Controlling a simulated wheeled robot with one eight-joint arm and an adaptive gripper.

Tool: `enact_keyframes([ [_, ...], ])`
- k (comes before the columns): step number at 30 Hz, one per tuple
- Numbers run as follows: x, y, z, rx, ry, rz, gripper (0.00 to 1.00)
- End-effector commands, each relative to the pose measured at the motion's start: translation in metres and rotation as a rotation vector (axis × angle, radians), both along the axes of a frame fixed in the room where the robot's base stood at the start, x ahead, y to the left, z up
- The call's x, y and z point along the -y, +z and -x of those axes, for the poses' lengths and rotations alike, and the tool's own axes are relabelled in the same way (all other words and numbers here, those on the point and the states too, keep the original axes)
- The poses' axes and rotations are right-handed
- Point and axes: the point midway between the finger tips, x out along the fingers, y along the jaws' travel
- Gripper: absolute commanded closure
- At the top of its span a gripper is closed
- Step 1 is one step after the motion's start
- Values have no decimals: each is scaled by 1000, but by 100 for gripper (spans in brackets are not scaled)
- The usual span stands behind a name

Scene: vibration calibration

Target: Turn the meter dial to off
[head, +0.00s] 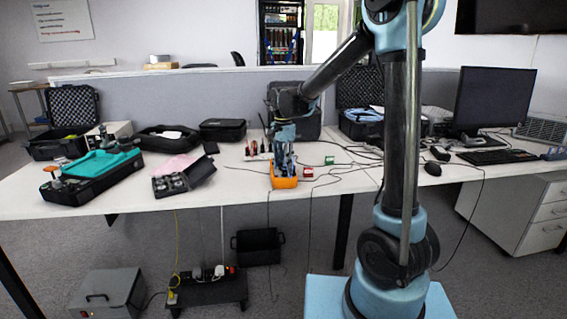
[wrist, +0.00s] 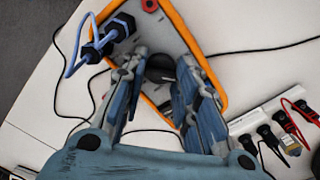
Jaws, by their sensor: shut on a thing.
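The meter (head: 284,183) is an orange-edged box on the white table, near its front edge in the head view. In the wrist view the meter (wrist: 213,101) shows a grey face with an orange rim. Its dark round dial (wrist: 160,62) sits between my fingers and is partly hidden by them. My gripper (wrist: 162,72) is shut on the dial, one blue finger on each side. In the head view my gripper (head: 282,163) points down at the meter. The dial's pointer and markings cannot be read.
Blue-wired black plugs (wrist: 105,42) sit in the meter's face. A power strip (wrist: 272,128) with several plugs lies beside it. Loose cables cross the table. An open case (head: 182,181) and a black tray with teal cloth (head: 95,178) stand left; a monitor (head: 492,98) stands right.

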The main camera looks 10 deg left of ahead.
Motion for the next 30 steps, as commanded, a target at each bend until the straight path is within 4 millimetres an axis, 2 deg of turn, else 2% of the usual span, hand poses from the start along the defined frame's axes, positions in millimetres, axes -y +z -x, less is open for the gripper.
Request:
enact_keyframes([
  [11, 0, 0, 0, 1, 81, -1, 96],
  [30, 0, 0, 0, 0, 554, -1, 96],
])
